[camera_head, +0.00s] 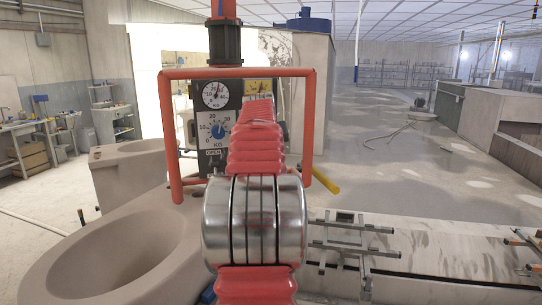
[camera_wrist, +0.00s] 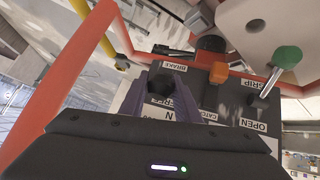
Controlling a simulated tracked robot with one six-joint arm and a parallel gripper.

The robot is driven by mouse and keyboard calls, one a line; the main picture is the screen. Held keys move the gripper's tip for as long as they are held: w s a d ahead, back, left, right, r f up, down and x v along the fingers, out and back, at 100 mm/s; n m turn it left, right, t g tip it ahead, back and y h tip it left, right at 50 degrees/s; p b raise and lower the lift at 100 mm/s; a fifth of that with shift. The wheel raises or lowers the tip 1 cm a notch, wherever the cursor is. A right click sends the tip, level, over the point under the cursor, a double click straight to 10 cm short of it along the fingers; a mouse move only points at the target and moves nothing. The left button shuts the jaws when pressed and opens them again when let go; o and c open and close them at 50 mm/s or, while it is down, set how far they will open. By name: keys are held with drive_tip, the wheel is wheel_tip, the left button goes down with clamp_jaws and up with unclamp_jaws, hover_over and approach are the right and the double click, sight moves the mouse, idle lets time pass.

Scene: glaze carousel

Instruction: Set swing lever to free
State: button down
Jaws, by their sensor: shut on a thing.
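In the wrist view, my gripper (camera_wrist: 161,105) has its two purple fingers either side of the black knob of the swing lever (camera_wrist: 168,82) and is shut on it. The lever stands on a dark control panel (camera_wrist: 225,103). Labels lie beside and below the knob, partly covered by the fingers, so I cannot read the lever's setting. In the head view the panel (camera_head: 211,120) shows a gauge and a blue dial, but my red arm hides the gripper and the lever.
An orange knob (camera_wrist: 219,72) and a green-knobbed lever (camera_wrist: 287,57) stand close to the right of my gripper. A red tube frame (camera_head: 165,130) surrounds the panel. A yellow handle (camera_head: 326,179) sticks out at its right. A large beige basin (camera_head: 120,250) is at lower left.

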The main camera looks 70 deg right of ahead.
drive_tip(key=shift+w+a+r, duration=0.15)
drive_tip(key=shift+a+r, duration=0.05)
drive_tip(key=shift+r, duration=0.25)
drive_tip(key=c, duration=1.7)
unclamp_jaws()
drive_tip(key=o, duration=0.3)
drive_tip(key=shift+f, duration=0.15)
drive_tip(key=shift+o, duration=0.2)
drive_tip(key=v, duration=1.3)
drive_tip(key=shift+s+a, duration=0.2)
drive_tip(key=shift+a, duration=0.05)
